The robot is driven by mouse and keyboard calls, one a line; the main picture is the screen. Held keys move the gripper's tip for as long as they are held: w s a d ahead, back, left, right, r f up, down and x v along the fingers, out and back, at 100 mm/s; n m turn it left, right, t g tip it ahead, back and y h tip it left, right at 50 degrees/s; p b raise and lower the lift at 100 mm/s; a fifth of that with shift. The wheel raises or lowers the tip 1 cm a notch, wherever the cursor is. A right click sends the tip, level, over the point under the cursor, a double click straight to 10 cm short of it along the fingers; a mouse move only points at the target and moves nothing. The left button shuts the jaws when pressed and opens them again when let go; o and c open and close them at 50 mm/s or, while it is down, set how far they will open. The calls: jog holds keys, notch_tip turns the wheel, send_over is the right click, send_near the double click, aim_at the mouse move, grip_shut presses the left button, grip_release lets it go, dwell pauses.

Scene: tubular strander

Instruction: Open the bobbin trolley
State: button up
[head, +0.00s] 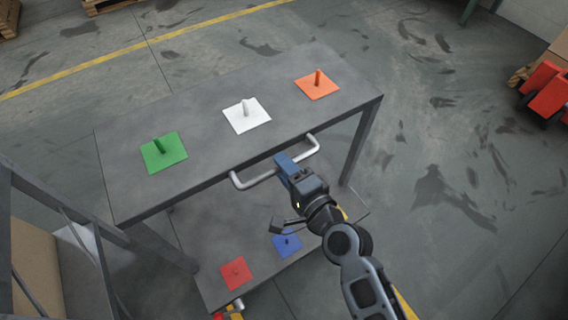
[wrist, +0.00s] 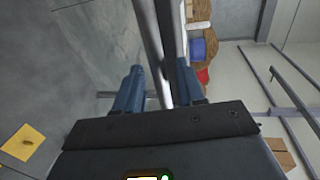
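The bobbin trolley (head: 205,120) is a dark grey two-level frame. Its top carries green (head: 164,152), white (head: 246,115) and orange (head: 317,85) plates with upright pegs. A silver bar handle (head: 309,151) runs along the top's near edge. My gripper (head: 283,160) is at the middle of this handle in the head view. In the wrist view, the gripper's blue fingers (wrist: 158,88) stand apart on either side of a silver bar (wrist: 151,40), with small gaps visible. The fingertips' contact with the handle is hidden in the head view.
The lower level carries a red plate (head: 236,272) and a blue plate (head: 287,243). A red object (head: 548,94) stands at the far right. A cardboard box (head: 37,270) is at the lower left. The floor right of the trolley is mostly clear.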

jog(key=shift+w+a+f, duration=0.1)
jog(key=shift+w+a, duration=0.3)
jog(key=shift+w, duration=0.05)
grip_shut()
dwell(0.4)
